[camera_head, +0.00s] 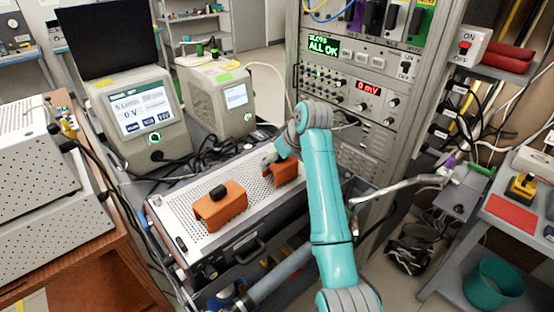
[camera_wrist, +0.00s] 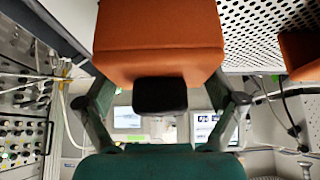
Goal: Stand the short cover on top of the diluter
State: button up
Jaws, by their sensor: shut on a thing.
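An orange cover (camera_head: 283,174) is in my gripper (camera_head: 270,162), over the rear right of a perforated metal top. I take it for the short cover. In the wrist view the held cover (camera_wrist: 158,40) fills the upper middle, its black knob (camera_wrist: 160,95) facing the camera. The fingers of my gripper (camera_wrist: 160,84) close on its two sides. Whether it touches the perforated top is not clear. A longer orange cover (camera_head: 220,207) with a black knob stands at the front left; its edge shows in the wrist view (camera_wrist: 302,56). No label shows which unit is the diluter.
The perforated-top unit (camera_head: 187,232) has a front handle. Behind it stand a beige instrument with a large screen (camera_head: 130,108) and a smaller one (camera_head: 217,92) with sticky notes and small items on top. Cables lie between them. A tall rack (camera_head: 375,138) stands close on the right.

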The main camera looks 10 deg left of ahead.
jog(key=shift+f, duration=0.2)
jog(key=o, duration=0.9)
jog(key=shift+c, duration=0.2)
jog(key=v, duration=1.2)
jog(key=shift+r, duration=0.1)
